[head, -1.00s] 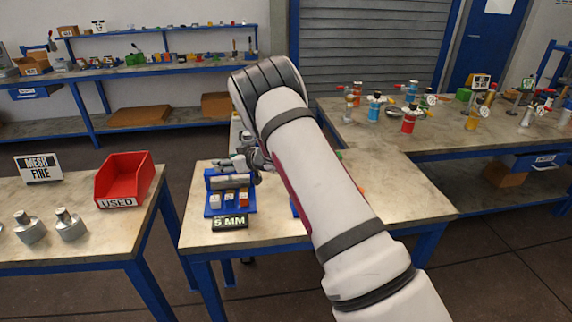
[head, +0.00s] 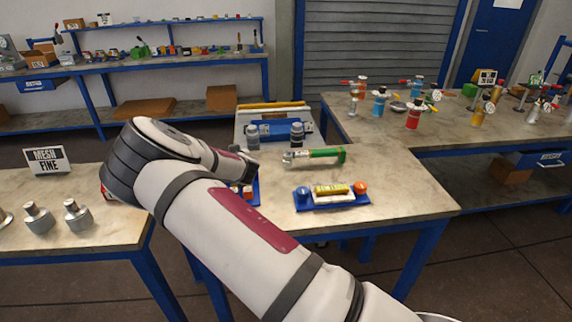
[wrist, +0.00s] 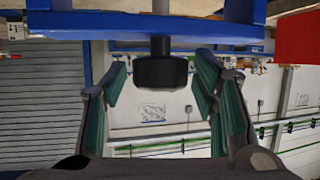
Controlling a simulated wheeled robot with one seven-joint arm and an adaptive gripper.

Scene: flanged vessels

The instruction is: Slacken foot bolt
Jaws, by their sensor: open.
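My gripper (wrist: 160,88) is open in the wrist view, with one green-padded finger on each side. A black round knob or foot (wrist: 160,71) on a short dark stem joins a blue bar (wrist: 100,46) in the picture. It appears between the fingertips, with gaps on both sides; I cannot tell its depth. I cannot tell for sure whether it is the foot bolt. In the head view my arm hides most of the gripper and the blue rack (head: 254,194) behind it.
Silver fittings (head: 77,214) and a MESH FINE sign (head: 47,161) stand left. A red shape (wrist: 296,38) fills the wrist view's upper right.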

